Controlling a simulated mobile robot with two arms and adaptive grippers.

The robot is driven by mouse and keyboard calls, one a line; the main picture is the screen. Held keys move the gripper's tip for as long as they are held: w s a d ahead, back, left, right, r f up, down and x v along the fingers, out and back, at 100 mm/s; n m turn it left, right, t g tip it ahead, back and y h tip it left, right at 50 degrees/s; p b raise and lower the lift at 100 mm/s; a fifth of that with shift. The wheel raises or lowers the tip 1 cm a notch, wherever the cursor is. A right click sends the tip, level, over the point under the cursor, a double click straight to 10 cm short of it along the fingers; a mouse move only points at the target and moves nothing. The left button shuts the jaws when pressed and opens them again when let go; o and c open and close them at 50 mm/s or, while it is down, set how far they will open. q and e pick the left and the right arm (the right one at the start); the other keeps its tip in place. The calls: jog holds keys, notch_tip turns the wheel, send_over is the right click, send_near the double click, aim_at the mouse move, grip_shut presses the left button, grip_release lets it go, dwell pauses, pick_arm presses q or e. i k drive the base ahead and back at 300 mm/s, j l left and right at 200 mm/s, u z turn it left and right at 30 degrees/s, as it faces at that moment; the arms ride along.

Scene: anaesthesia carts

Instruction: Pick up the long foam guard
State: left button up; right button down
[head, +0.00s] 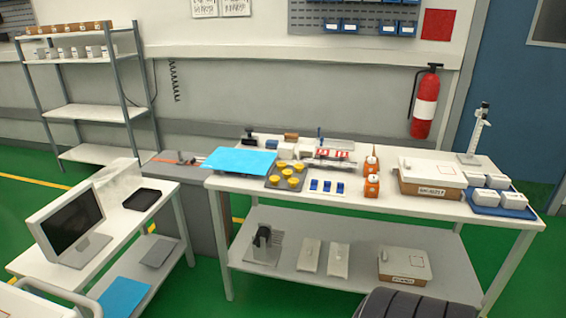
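I cannot pick out a long foam guard with certainty. A flat bright blue slab (239,161) lies at the left end of the main workbench (345,195). A pale upright block (117,183) stands at the back of the left table (118,232), behind the monitor (72,226). Neither is clearly the guard. Neither of my grippers is in view.
The bench top holds yellow cups on a dark tray (287,178), orange bottles (371,177), a labelled box (431,178) and a blue tray of white containers (499,206). A dark ribbed object (412,304) shows at the bottom edge. Green floor lies between the tables.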

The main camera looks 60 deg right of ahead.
aim_at(309, 256)
jog(key=z, duration=2.05)
